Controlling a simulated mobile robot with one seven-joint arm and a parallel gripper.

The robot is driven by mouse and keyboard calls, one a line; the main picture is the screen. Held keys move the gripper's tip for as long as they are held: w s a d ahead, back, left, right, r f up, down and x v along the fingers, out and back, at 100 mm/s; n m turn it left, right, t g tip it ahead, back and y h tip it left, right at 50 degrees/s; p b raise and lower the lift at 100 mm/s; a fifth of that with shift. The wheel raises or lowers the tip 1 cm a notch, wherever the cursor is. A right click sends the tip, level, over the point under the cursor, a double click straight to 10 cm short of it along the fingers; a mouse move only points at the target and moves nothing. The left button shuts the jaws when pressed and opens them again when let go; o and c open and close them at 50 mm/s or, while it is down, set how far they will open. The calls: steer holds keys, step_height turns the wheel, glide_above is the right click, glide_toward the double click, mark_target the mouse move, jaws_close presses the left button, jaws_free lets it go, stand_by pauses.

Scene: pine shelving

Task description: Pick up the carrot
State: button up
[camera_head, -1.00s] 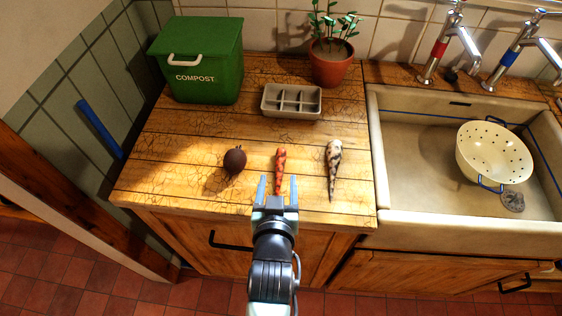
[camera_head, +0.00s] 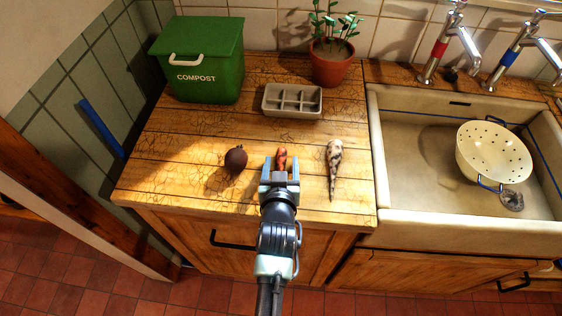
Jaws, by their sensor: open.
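The orange-red carrot (camera_head: 282,158) lies lengthwise on the wooden counter, between a dark beetroot and a pale, dark-blotched root. Its upper end shows; my gripper hides its lower part. My gripper (camera_head: 280,167) is open, with its two blue-tipped fingers to either side of the carrot as seen from above. I cannot tell how high the fingers are above the counter. The carrot does not appear to be lifted.
The beetroot (camera_head: 236,160) lies close on the left, the blotched root (camera_head: 333,166) on the right. A grey divided tray (camera_head: 292,114), green compost bin (camera_head: 175,88) and potted plant (camera_head: 331,66) stand behind. A sink (camera_head: 415,216) with a colander (camera_head: 493,153) is at right.

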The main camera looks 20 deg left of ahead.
jaws_close()
stand_by(0.3)
